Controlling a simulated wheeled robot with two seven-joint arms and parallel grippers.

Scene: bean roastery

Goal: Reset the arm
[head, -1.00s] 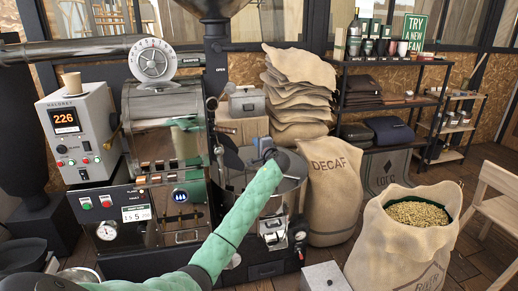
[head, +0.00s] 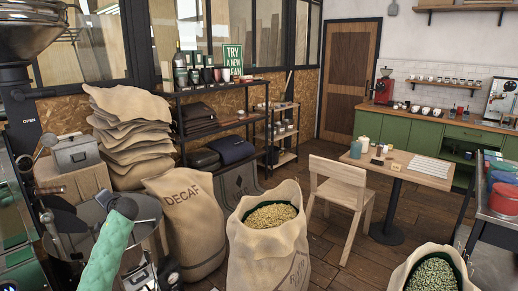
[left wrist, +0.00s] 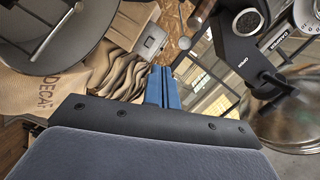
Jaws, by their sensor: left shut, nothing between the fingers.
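My left arm, in a green sleeve, comes in at the lower left of the head view. Its left gripper (head: 124,207) is in front of the roaster's round cooling tray (head: 72,217) and is seen mostly from behind. In the left wrist view its blue fingers (left wrist: 163,88) are shut together with nothing between them. They point toward the stacked sacks (left wrist: 115,75) and the window. Whether the hand touches the tray cannot be told. My right gripper is not in view.
A DECAF sack (head: 188,220) stands close to the right of the tray, with an open bean sack (head: 268,245) beyond it. A wooden chair (head: 343,195) and small table (head: 405,168) stand further right. Open floor lies between the chair and shelves.

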